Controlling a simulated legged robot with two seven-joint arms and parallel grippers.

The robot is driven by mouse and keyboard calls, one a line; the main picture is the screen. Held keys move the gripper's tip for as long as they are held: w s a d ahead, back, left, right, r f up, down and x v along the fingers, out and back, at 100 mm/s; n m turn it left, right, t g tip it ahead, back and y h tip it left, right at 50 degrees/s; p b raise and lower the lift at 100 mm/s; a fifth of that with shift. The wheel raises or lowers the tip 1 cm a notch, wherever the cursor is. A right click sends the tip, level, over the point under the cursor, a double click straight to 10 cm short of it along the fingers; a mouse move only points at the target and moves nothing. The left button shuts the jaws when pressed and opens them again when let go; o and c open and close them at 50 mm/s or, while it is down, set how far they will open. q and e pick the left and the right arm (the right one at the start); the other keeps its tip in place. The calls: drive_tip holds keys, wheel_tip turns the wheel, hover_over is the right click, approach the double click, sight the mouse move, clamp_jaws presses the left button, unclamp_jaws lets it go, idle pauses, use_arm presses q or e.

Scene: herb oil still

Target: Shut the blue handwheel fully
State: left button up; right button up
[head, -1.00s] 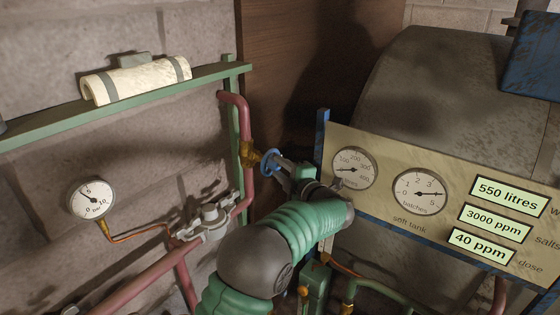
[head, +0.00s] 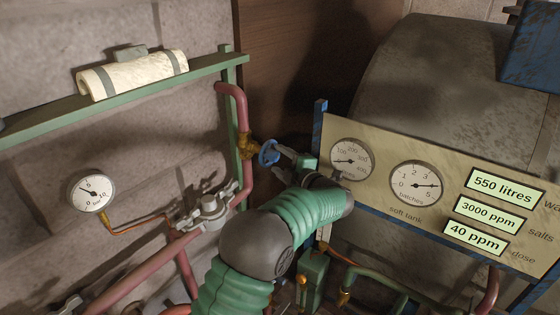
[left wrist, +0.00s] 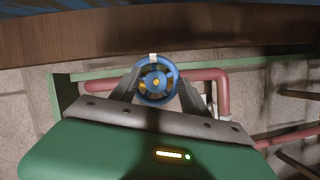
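The blue handwheel (head: 268,153) sits on a brass valve on the red pipe, in the middle of the head view. In the left wrist view the handwheel (left wrist: 157,80) faces the camera, with a yellowish hub and a white mark at the top of its rim. My left gripper (head: 285,163) is just right of the wheel. Its two fingers stand apart on either side of the wheel in the left wrist view. I cannot tell whether they touch the rim. My right gripper is not in view.
A pressure gauge (head: 91,190) and a grey pipe fitting (head: 207,211) are on the left wall. A green shelf (head: 130,98) holds a strapped cream roll (head: 132,76). The gauge panel (head: 405,150) stands close to the right of my left gripper, in front of a large tank (head: 450,80).

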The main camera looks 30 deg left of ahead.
use_arm(q)
drive_tip(key=shift+r, duration=0.1)
drive_tip(key=shift+s+d, duration=0.1)
drive_tip(key=shift+d, duration=0.05)
drive_tip(key=b+v, duration=0.5)
drive_tip(key=v, duration=1.1)
drive_tip(key=shift+d, duration=0.3)
drive_tip(key=shift+a, duration=0.15)
